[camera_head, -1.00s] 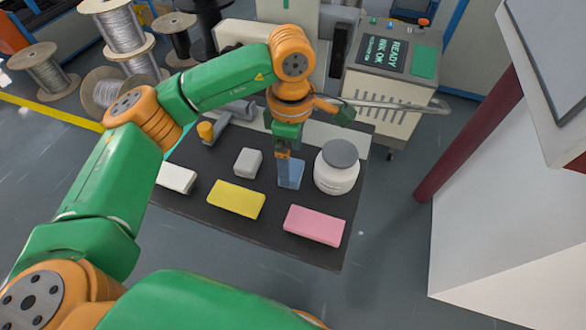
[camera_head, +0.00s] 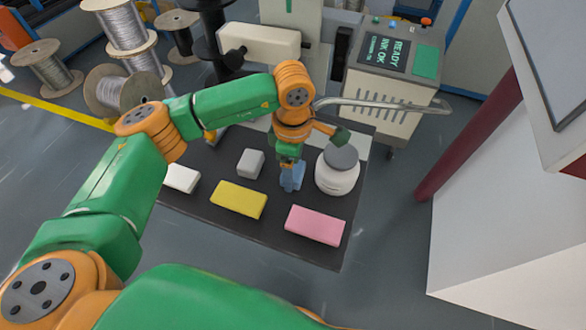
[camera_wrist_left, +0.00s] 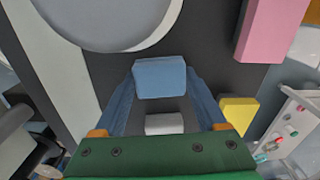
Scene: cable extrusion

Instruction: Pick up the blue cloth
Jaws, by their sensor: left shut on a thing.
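The blue cloth (camera_head: 292,178) is a small, block-like light-blue piece at the black table, just left of the white jar. My left gripper (camera_head: 291,166) points down over it and is shut on it. In the left wrist view the cloth (camera_wrist_left: 159,77) sits between the tips of the two long blue fingers (camera_wrist_left: 161,88). In the head view the gripper hides part of it. I cannot tell whether the cloth still touches the table. My right gripper is not in view.
The white jar with a grey lid (camera_head: 337,172) stands close right of the cloth. The pink block (camera_head: 315,226), yellow block (camera_head: 238,200), grey block (camera_head: 250,163) and white block (camera_head: 182,178) lie on the black table (camera_head: 270,229). A machine with a screen (camera_head: 388,75) stands behind.

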